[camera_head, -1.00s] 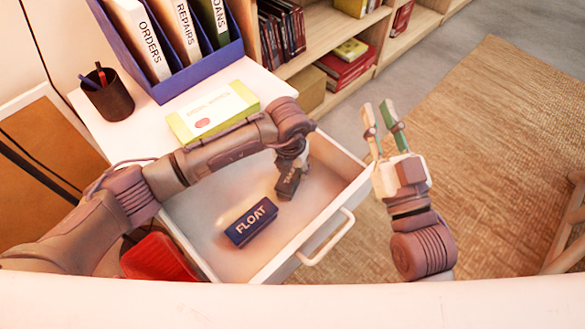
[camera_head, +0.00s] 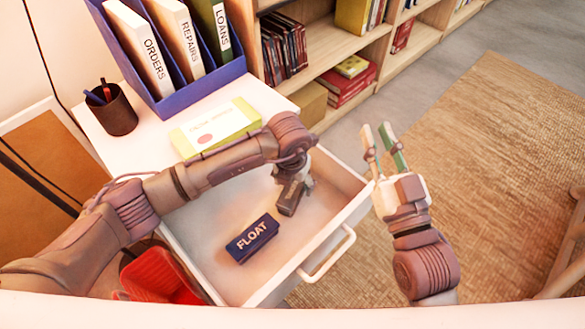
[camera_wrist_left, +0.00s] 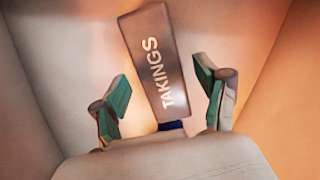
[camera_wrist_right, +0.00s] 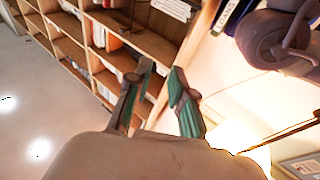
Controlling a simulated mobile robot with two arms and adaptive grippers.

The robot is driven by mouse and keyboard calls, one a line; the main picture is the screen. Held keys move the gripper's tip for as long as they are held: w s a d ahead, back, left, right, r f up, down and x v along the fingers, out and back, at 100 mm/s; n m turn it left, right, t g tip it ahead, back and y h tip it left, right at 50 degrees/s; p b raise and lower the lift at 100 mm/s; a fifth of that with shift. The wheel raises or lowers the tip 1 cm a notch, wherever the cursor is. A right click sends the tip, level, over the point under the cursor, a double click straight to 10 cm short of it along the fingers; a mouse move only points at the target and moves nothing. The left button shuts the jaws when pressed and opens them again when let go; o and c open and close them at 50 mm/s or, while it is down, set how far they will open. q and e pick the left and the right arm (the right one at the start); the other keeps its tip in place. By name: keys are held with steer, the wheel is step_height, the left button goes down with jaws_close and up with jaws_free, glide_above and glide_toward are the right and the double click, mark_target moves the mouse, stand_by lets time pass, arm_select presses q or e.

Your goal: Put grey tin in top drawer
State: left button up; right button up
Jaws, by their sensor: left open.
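The grey tin (camera_head: 290,197), labelled TAKINGS, is inside the open drawer (camera_head: 205,243), near its back right part. In the left wrist view the tin (camera_wrist_left: 157,65) lies between and beyond the fingertips. My left gripper (camera_wrist_left: 166,98) is open, with a finger to each side of the tin's near end and a gap on both sides. In the head view my left gripper (camera_head: 296,178) is low over the drawer, partly covering the tin. My right gripper (camera_head: 382,150) is open and empty, right of the drawer over the rug.
A blue FLOAT tin (camera_head: 252,238) lies in the drawer. On the white desktop (camera_head: 130,148) are a blue file holder (camera_head: 200,88), a pen cup (camera_head: 112,112) and a yellow-edged box (camera_head: 216,127). A bookcase (camera_head: 335,50) stands behind. A red object (camera_head: 155,275) is left of the drawer.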

mark_target(293, 188)
arm_select(q)
steer(key=r, duration=0.2)
steer(key=r+p, duration=0.1)
steer(key=r, duration=0.2)
steer(key=shift+s+a+p, duration=0.1)
steer(key=shift+s+p, duration=0.1)
steer(key=shift+p, duration=0.1)
step_height(293, 188, up, 6)
steer(key=p, duration=0.1)
steer(key=shift+s+a+r, duration=0.15)
steer(key=shift+s+a, duration=0.05)
steer(key=shift+s, duration=0.25)
arm_select(e)
steer(key=s+d+f+g+h, duration=0.1)
steer(key=s+f+g, duration=0.1)
steer(key=f+g, duration=0.2)
steer(key=s+d+f+g+h, duration=0.1)
steer(key=f+g, duration=0.3)
steer(key=f, duration=0.5)
steer(key=shift+s+d+g+h, duration=0.4)
steer(key=shift+s+d, duration=0.05)
steer(key=shift+d, duration=0.1)
